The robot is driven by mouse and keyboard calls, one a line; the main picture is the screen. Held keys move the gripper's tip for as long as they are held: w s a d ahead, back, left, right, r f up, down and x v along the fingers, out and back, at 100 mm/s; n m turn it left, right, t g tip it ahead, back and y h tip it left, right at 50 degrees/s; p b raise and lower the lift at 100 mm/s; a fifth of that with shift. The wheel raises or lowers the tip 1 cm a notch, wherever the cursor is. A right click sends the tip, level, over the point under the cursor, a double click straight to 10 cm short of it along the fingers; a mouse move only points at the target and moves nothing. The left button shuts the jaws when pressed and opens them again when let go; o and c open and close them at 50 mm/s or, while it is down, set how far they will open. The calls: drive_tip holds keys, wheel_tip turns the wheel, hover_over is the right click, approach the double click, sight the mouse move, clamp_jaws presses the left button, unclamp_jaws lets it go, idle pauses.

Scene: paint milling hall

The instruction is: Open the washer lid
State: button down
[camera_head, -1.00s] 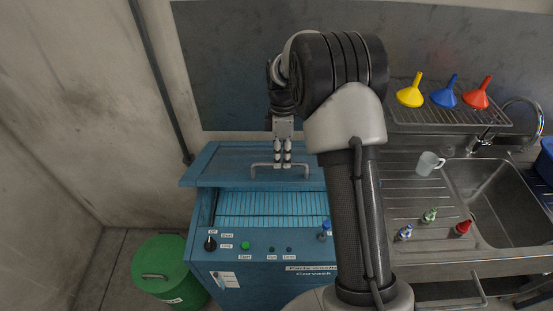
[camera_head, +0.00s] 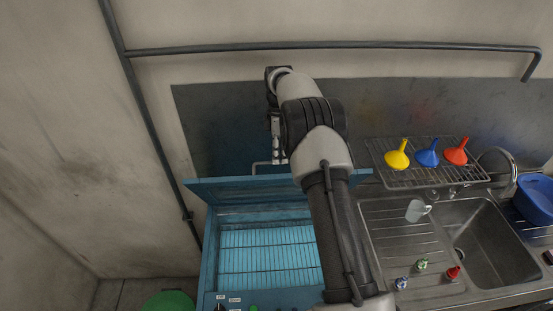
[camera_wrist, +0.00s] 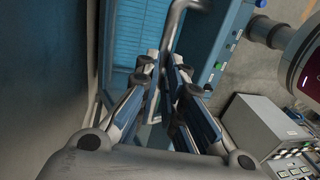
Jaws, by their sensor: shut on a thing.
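The blue washer (camera_head: 209,262) stands in front of me in the head view, its slatted basket floor (camera_head: 268,258) exposed. Its blue lid (camera_head: 225,187) is tilted up at the back and shows nearly edge-on. My gripper (camera_head: 277,158) is at the lid's front edge by the grey bar handle (camera_head: 257,167). In the wrist view my gripper (camera_wrist: 168,75) is shut on the handle (camera_wrist: 183,22), with the washer's blue interior behind. My arm hides part of the lid and the washer's right side.
A steel sink (camera_head: 485,245) and drainboard (camera_head: 385,225) lie to the right, with a mug (camera_head: 417,210) and small bottles. A rack (camera_head: 411,179) holds yellow, blue and red funnels. A pipe (camera_head: 330,46) crosses the wall above. A green bin (camera_head: 169,302) stands at lower left.

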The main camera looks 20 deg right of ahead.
drive_tip(key=shift+w+d+f+p, duration=0.2)
drive_tip(key=shift+w+f+p, duration=0.15)
drive_tip(key=shift+w, duration=0.2)
drive_tip(key=shift+w+d+f+p, duration=0.2)
drive_tip(key=shift+w+p, duration=0.25)
drive_tip(key=shift+w, duration=0.05)
drive_tip(key=c, duration=2.1)
unclamp_jaws()
drive_tip(key=shift+c, duration=0.2)
drive_tip(key=o, duration=0.4)
drive_tip(key=shift+w+d+f, duration=0.15)
drive_tip(key=shift+w, duration=0.3)
drive_tip(key=shift+w+d+f, duration=0.1)
drive_tip(key=shift+w+f, duration=0.05)
drive_tip(key=shift+w, duration=0.3)
drive_tip(key=shift+o, duration=0.4)
drive_tip(key=shift+s+a+r, duration=0.2)
drive_tip(key=shift+s+r, duration=0.2)
drive_tip(key=shift+s, duration=0.1)
wheel_tip(320, 180, up, 10)
